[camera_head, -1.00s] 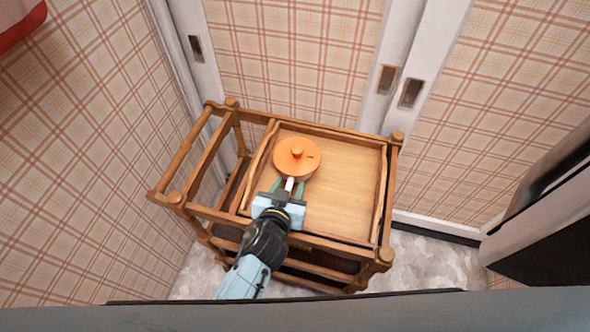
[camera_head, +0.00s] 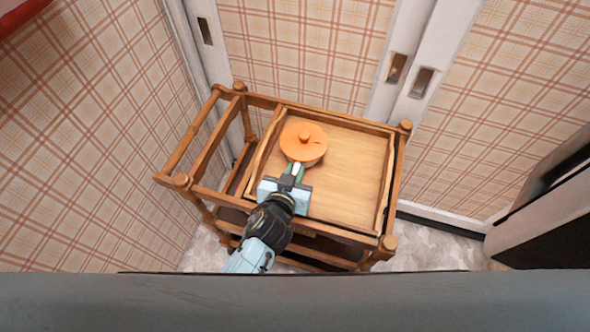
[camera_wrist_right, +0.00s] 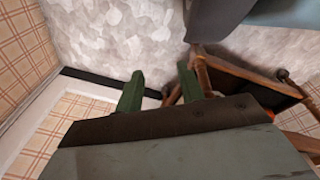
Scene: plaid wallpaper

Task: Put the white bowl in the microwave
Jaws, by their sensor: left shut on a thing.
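My left gripper (camera_head: 295,172) is shut on the pale handle of an orange lidded pan (camera_head: 303,143). The pan is on a wooden tray surface (camera_head: 350,175) on top of a wooden cart, with a round knob on its lid. My right gripper (camera_wrist_right: 160,88) shows in the right wrist view with its green fingers apart and nothing between them. It points toward the floor and the cart. No white bowl and no clear microwave are in view.
The wooden cart (camera_head: 392,243) has raised rails and corner posts around its top. Plaid walls and white sliding panels (camera_head: 402,65) stand behind it. A dark-fronted appliance or cabinet (camera_head: 550,235) is at right. A grey edge (camera_head: 350,300) crosses the bottom of the head view.

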